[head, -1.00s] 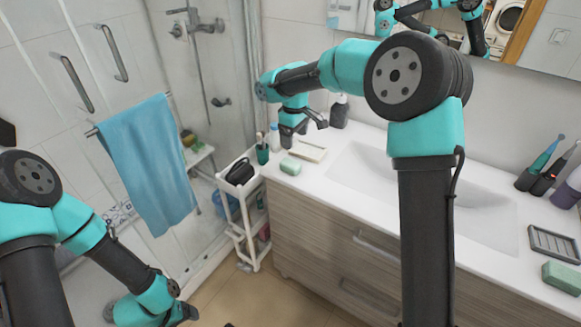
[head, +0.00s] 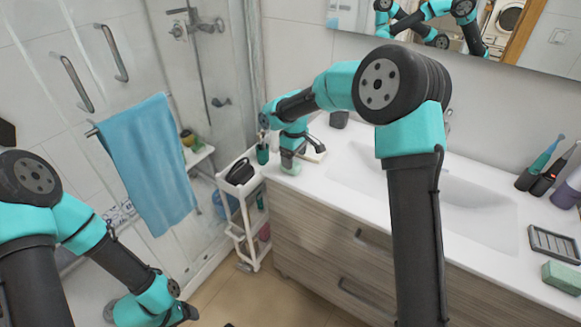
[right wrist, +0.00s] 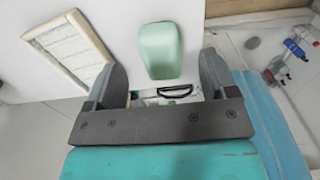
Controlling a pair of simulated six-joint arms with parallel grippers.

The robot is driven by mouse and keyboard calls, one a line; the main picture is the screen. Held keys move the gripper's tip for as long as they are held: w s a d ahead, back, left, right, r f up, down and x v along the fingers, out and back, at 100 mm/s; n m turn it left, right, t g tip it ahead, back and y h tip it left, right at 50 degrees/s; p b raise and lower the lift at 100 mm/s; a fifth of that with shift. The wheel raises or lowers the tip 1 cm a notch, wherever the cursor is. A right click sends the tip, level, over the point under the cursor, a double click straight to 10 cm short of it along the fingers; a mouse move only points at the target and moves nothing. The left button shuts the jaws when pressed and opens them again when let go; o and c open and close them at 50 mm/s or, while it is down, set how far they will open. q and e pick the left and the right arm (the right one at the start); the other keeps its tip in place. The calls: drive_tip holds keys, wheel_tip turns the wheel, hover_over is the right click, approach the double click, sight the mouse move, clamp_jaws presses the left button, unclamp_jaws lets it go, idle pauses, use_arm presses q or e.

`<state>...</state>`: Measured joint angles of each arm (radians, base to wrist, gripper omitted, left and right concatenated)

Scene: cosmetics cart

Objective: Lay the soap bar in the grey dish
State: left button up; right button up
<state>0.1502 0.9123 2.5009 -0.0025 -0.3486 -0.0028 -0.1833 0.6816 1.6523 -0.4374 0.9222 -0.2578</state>
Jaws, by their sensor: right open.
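A pale green soap bar (head: 290,168) lies on the counter's left end; it also shows in the right wrist view (right wrist: 160,50). My right gripper (head: 301,150) is just above it, partly hiding it. In the right wrist view my right gripper (right wrist: 161,78) is open and empty, with the soap ahead between the lines of its fingers. A grey ribbed dish (head: 555,243) lies empty at the counter's right end. A second, darker green bar (head: 562,277) sits beside it, nearer the front. My left gripper (head: 180,312) is low at the lower left, its jaws unclear.
A cream-rimmed dish (right wrist: 70,50) lies beside the pale soap. A green cup (head: 262,154) stands close to my right gripper. The sink basin (head: 430,190) lies between the counter's ends. Toothbrushes and dark holders (head: 540,180) stand at the right. A white cart (head: 245,205) stands left of the counter.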

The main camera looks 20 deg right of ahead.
drive_tip(key=shift+f, duration=1.95)
drive_tip(key=shift+c, duration=0.3)
drive_tip(key=c, duration=1)
drive_tip(key=shift+w+r, duration=0.1)
drive_tip(key=shift+r, duration=0.8)
drive_tip(key=shift+s+a+r, duration=0.1)
drive_tip(key=shift+s+r, duration=0.1)
drive_tip(key=shift+r, duration=0.3)
drive_tip(key=shift+s+r, duration=0.2)
drive_tip(key=shift+r, duration=0.25)
drive_tip(key=s+a, duration=0.1)
drive_tip(key=s, duration=0.4)
drive_tip(key=s+a+r, duration=0.1)
drive_tip(key=s+a, duration=0.1)
drive_tip(key=s, duration=0.2)
drive_tip(key=s+a, duration=0.1)
drive_tip(key=s, duration=0.4)
drive_tip(key=shift+s+a+r, duration=0.2)
drive_tip(key=shift+s+a, duration=0.05)
drive_tip(key=shift+s, duration=0.05)
